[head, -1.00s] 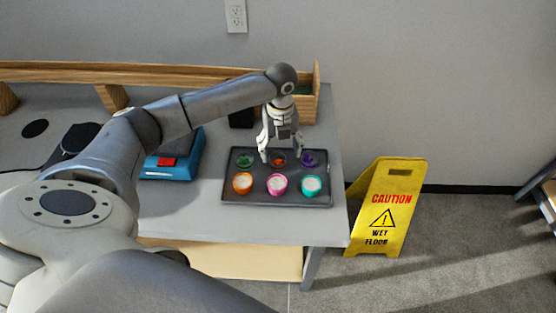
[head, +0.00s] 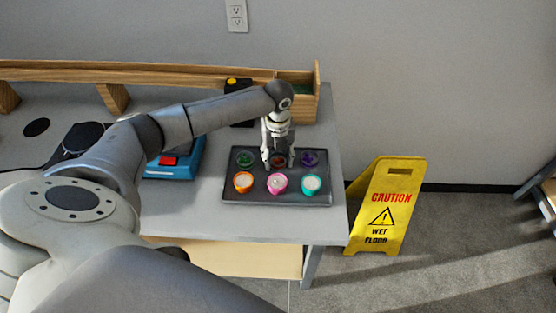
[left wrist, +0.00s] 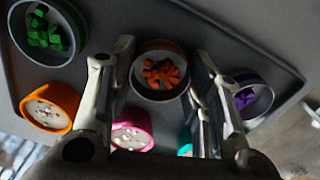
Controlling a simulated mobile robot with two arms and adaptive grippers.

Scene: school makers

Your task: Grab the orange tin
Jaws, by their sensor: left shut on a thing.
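A round tin with orange cubes inside (left wrist: 160,75) stands in the middle of the back row on a dark tray (head: 232,193). My left gripper (head: 278,163) reaches down over it from above. In the left wrist view its two fingers stand on either side of this tin, and the gripper is shut on it. The tin looks upright and still at tray level. In the head view the fingers partly cover it. My right gripper is not in view.
A green-cube tin (head: 245,158) and a purple-cube tin (head: 309,158) flank it. In front stand orange (head: 243,182), pink (head: 277,183) and teal (head: 311,184) cups. A blue device (head: 172,172) lies left; a yellow caution sign (head: 387,205) stands on the floor right.

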